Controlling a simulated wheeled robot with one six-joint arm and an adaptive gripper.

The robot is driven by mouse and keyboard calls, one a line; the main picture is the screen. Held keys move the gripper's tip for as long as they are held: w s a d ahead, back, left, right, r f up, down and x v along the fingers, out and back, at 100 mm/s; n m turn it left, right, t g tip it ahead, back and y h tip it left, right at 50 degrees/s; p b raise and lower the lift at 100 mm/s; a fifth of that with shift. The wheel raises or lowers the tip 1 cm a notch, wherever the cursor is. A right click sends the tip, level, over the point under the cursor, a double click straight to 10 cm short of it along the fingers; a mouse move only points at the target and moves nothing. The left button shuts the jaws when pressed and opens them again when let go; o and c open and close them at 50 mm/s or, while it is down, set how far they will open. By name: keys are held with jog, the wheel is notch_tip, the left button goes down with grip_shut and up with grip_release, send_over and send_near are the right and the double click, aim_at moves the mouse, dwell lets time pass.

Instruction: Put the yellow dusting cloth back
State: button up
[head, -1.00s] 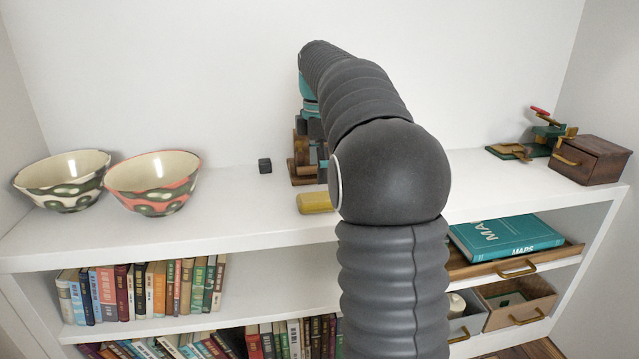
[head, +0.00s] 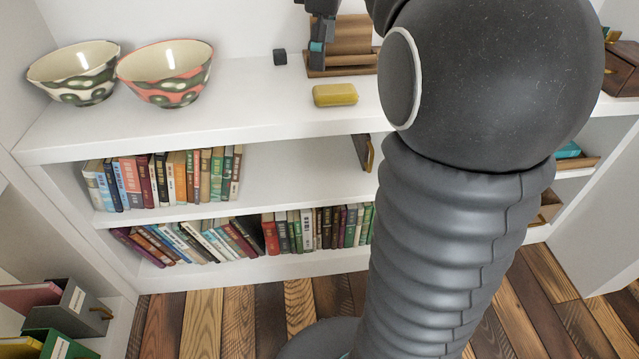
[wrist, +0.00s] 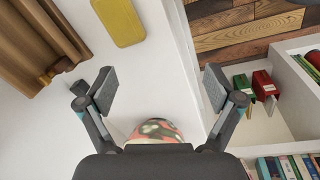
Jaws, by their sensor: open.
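The yellow dusting cloth (head: 335,95) lies as a small folded pad on the white top shelf, near its front edge. It also shows at the top of the wrist view (wrist: 118,20), beyond my fingertips and apart from them. My gripper (wrist: 155,88) is open, with nothing between its fingers. In the head view my gripper (head: 318,38) is at the top edge, partly cut off, behind the cloth and close to a wooden slatted stand (head: 345,68). My arm hides the shelf to the right of the cloth.
Two patterned bowls, one cream (head: 75,75) and one coral (head: 165,72), stand on the top shelf at left. A small dark cube (head: 280,57) sits near the stand. Books (head: 165,180) fill parts of the lower shelves. A wooden box (head: 622,70) is at right. Shelf between coral bowl and cloth is mostly clear.

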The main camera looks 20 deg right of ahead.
jog(key=s+a+f+m+t, duration=0.1)
jog(key=s+a+f+m, duration=0.2)
jog(key=s+f, duration=0.2)
jog(key=s+a+f+m+t, duration=0.1)
jog(key=s+a+f+m, duration=0.3)
jog(key=s, duration=0.5)
jog(key=s+a+f+m+t, duration=0.2)
jog(key=s+a+f+m, duration=0.1)
jog(key=s+f, duration=0.3)
jog(key=shift+s+a+m, duration=0.2)
jog(key=shift+s+m, duration=0.3)
jog(key=shift+s, duration=0.4)
